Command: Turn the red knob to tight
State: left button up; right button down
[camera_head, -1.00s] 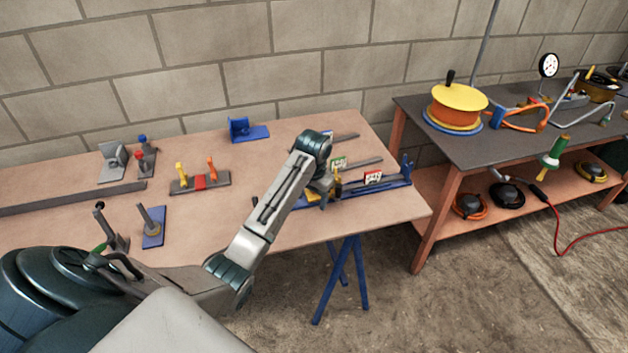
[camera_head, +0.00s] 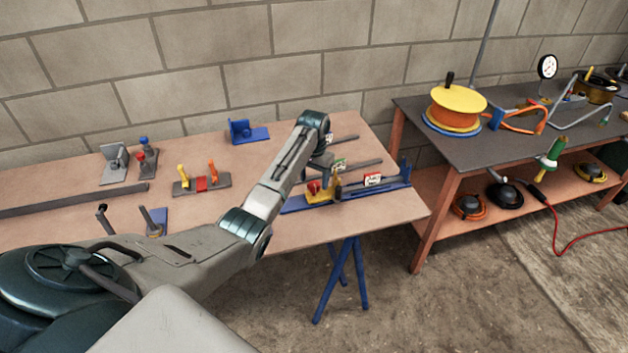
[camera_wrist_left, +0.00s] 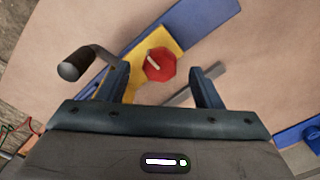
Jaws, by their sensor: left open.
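The red knob (camera_head: 314,187) sits on a yellow block (camera_head: 322,196) of a long blue fixture (camera_head: 376,190) near the table's right front. In the left wrist view the knob (camera_wrist_left: 159,65) is a faceted red disc with a white pointer line, tilted toward the upper left. My left gripper (camera_wrist_left: 160,75) is open, with one finger on each side of the knob in that view. A gap shows between the knob and each finger. In the head view the gripper (camera_head: 322,176) hangs just above and behind the knob, partly hidden by its wrist. My right gripper is out of view.
A dark-ended crank handle (camera_wrist_left: 80,62) stands beside the left finger in the wrist view. A small white and red sign (camera_head: 373,179) stands on the fixture. Other small fixtures, such as a grey one with yellow and orange levers (camera_head: 202,185), stand farther left on the table.

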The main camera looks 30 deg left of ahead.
pick_arm(q)
jog(key=shift+f, duration=1.05)
jog(key=c, duration=1)
